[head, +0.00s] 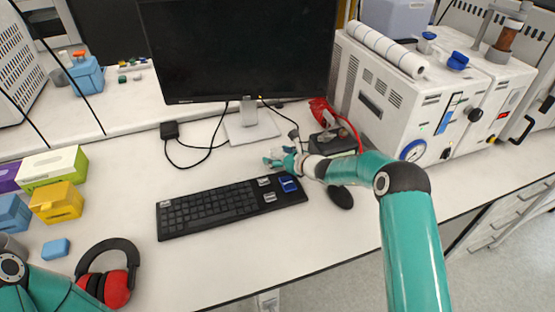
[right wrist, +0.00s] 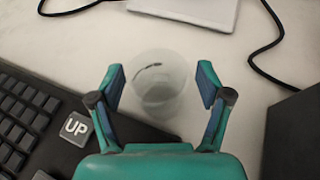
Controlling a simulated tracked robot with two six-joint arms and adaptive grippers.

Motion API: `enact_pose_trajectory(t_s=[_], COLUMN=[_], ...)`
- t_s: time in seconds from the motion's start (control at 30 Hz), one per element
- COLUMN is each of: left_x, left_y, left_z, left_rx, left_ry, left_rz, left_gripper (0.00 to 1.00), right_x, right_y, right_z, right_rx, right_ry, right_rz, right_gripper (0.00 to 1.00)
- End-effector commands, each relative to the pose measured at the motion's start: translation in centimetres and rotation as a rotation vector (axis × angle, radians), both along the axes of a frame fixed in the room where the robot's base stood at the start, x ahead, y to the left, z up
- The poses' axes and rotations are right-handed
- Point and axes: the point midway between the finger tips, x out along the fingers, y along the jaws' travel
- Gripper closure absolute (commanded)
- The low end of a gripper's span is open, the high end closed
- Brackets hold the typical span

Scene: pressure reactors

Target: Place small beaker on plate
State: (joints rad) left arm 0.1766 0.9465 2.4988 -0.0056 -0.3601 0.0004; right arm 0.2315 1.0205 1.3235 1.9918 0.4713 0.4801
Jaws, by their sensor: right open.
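A small clear beaker (right wrist: 160,88) stands on the white bench between the two open fingers of my right gripper (right wrist: 162,88) in the right wrist view. There is a gap on each side of it. In the head view my right gripper (head: 280,160) is low over the bench, between the keyboard and the monitor foot; the beaker is hard to make out there. I cannot pick out a plate for certain in either view. My left arm shows at the lower left of the head view, but its gripper is out of frame.
A black keyboard (head: 225,206) lies just in front of the right gripper. The monitor foot (head: 250,127) and cables are behind it. A black box (head: 333,142) and a mouse (head: 341,196) are to its right. Red ear muffs (head: 116,287) lie at the lower left.

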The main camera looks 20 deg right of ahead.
Motion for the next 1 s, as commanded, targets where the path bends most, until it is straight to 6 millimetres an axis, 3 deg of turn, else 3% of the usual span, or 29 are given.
enact_pose_trajectory(t_s=[0.13,0.5,0.57,0.83,1.0], left_x=[0.0,0.0,0.0,0.0,0.0], left_y=[0.0,0.0,0.0,0.0,0.0], left_z=[-0.1,-0.1,0.0,-0.1,-0.3], left_rx=[0.000,0.000,0.000,0.000,0.000], left_ry=[0.000,0.000,0.000,0.000,0.000], left_rz=[0.000,0.000,0.000,0.000,0.000], left_gripper=[0.60,0.60,0.60,0.60,0.60], right_x=[0.0,-0.1,-0.1,-0.1,0.0], right_y=[0.0,0.0,0.0,-0.1,-0.1], right_z=[0.0,0.0,0.0,0.2,1.4], right_rx=[0.000,0.000,0.000,-0.001,0.000], right_ry=[0.000,0.000,0.000,0.000,-0.002], right_rz=[0.001,0.000,0.000,0.000,0.000], right_gripper=[0.26,0.87,0.93,0.93,0.93])
